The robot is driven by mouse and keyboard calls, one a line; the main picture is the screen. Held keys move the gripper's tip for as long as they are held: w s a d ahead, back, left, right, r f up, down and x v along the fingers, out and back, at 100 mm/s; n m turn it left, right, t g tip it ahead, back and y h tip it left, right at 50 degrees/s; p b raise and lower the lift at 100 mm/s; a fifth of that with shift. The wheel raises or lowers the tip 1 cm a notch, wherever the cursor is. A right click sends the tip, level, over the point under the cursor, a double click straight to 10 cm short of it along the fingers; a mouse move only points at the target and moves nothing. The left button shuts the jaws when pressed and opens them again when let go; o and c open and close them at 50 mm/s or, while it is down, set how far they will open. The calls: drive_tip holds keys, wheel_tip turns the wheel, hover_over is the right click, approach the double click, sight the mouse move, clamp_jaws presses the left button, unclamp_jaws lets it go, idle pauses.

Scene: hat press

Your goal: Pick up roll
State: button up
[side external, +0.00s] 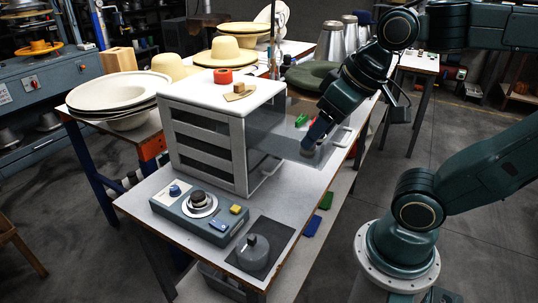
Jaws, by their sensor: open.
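I see nothing clearly held. The jaws are open.
Green and red small items (301,120) lie near my gripper. A control box (200,212) and a grey weight on a dark mat (281,236) are in front. Hats (228,52) stand behind.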

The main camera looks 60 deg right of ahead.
drive_tip(key=w+a+f+m+g+y, duration=0.1)
drive_tip(key=w+f+m+g, duration=0.1)
drive_tip(key=w+m, duration=0.75)
drive_tip(key=w+a+f+m+g, duration=0.15)
drive_tip(key=w+m, duration=0.45)
drive_tip(key=w, duration=0.7)
drive_tip(key=w+f+m+g, duration=0.1)
drive_tip(key=w+f+m, duration=0.5)
drive_tip(key=f, duration=0.2)
drive_tip(key=shift+w+m+y, duration=0.3)
drive_tip(key=shift+w+m, duration=0.05)
drive_tip(key=shift+w, duration=0.05)
hover_over(198, 195)
drive_tip(key=shift+s+d+f, duration=0.1)
drive_tip(key=shift+d+f, duration=0.05)
drive_tip(key=shift+f, duration=1.25)
drive_tip(key=shift+s+d+f, duration=0.1)
drive_tip(key=shift+d+f, duration=0.05)
drive_tip(key=shift+f, duration=1.3)
drive_tip(key=shift+d+f, duration=0.15)
drive_tip(key=shift+f, duration=1.25)
drive_tip(key=shift+f, duration=0.1)
drive_tip(key=shift+w+a+f, duration=0.1)
drive_tip(key=shift+a+f, duration=0.05)
drive_tip(key=shift+f, duration=1.1)
drive_tip(key=shift+w+a+f, duration=0.1)
drive_tip(key=shift+a+f, duration=0.05)
drive_tip(key=shift+f, duration=1.05)
drive_tip(key=shift+c, duration=0.2)
